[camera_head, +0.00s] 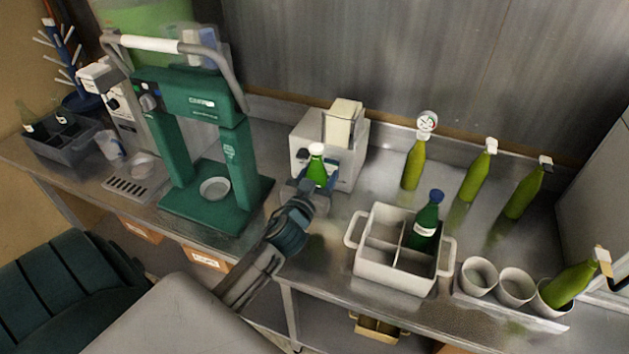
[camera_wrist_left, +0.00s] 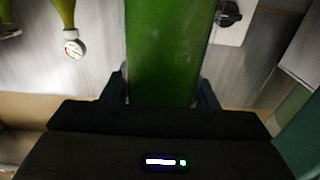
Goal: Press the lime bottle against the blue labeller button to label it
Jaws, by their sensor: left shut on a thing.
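The lime bottle (camera_head: 317,172), bright green with a white cap, stands about upright in front of the labeller (camera_head: 349,160), a pale box with a paper stack on top. My left gripper (camera_head: 303,200) is shut on it from the near side. In the left wrist view the bottle (camera_wrist_left: 163,50) fills the space between the fingers of my left gripper (camera_wrist_left: 162,92). A blue part of the labeller (camera_head: 333,160) shows just behind the bottle. The button itself is hidden, so I cannot tell whether the bottle touches it. My right gripper is in neither view.
A green press (camera_head: 190,95) stands left of the labeller. A white divided crate (camera_head: 385,275) with a dark green bottle (camera_head: 427,220) is to the right. Several green bottles stand along the back right, one carrying a gauge (camera_head: 427,121). Cups (camera_head: 478,276) are at front right.

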